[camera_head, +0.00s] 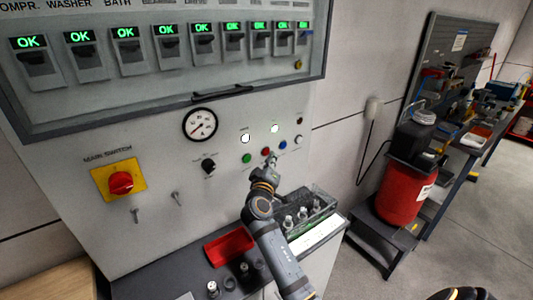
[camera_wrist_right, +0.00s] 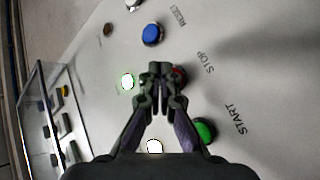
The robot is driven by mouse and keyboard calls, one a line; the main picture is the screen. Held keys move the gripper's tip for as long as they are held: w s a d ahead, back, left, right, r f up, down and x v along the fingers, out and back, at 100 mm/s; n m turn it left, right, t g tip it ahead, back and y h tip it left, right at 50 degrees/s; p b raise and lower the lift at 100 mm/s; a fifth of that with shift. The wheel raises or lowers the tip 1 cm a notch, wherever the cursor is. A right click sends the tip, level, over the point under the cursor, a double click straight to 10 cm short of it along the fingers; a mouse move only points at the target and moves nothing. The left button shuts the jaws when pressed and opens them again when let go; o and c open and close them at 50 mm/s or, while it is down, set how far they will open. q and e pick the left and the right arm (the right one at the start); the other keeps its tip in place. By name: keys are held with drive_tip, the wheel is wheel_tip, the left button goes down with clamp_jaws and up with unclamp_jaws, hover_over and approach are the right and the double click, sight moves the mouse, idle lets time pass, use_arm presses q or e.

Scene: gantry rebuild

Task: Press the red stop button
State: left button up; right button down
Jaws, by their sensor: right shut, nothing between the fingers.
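The red stop button (camera_wrist_right: 181,76) shows in the right wrist view beside the printed word STOP, partly hidden behind my right gripper (camera_wrist_right: 160,70). The gripper's fingers are shut and empty, with their tips right in front of the button. I cannot tell whether they touch it. In the head view the red button (camera_head: 265,150) sits in the row of buttons on the grey panel, and my right gripper (camera_head: 271,160) is at its lower right. My left gripper is not in view.
The green START button (camera_wrist_right: 205,130) and the blue RESET button (camera_wrist_right: 152,34) flank the red one. A red main switch (camera_head: 121,183) sits on the panel's left. Below, a shelf holds a red tray (camera_head: 229,246) and a crate of fittings (camera_head: 333,205).

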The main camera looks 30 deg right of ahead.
idle(0.8)
drive_tip(key=shift+w+b, duration=0.4)
drive_tip(key=shift+w, duration=0.05)
drive_tip(key=shift+w+a+b, duration=0.1)
drive_tip(key=shift+w+b, duration=0.25)
idle(0.5)
drive_tip(key=shift+s, duration=0.85)
drive_tip(key=s, duration=0.3)
drive_tip(key=s+p, duration=0.1)
drive_tip(key=s, duration=0.1)
drive_tip(key=shift+d, duration=0.3)
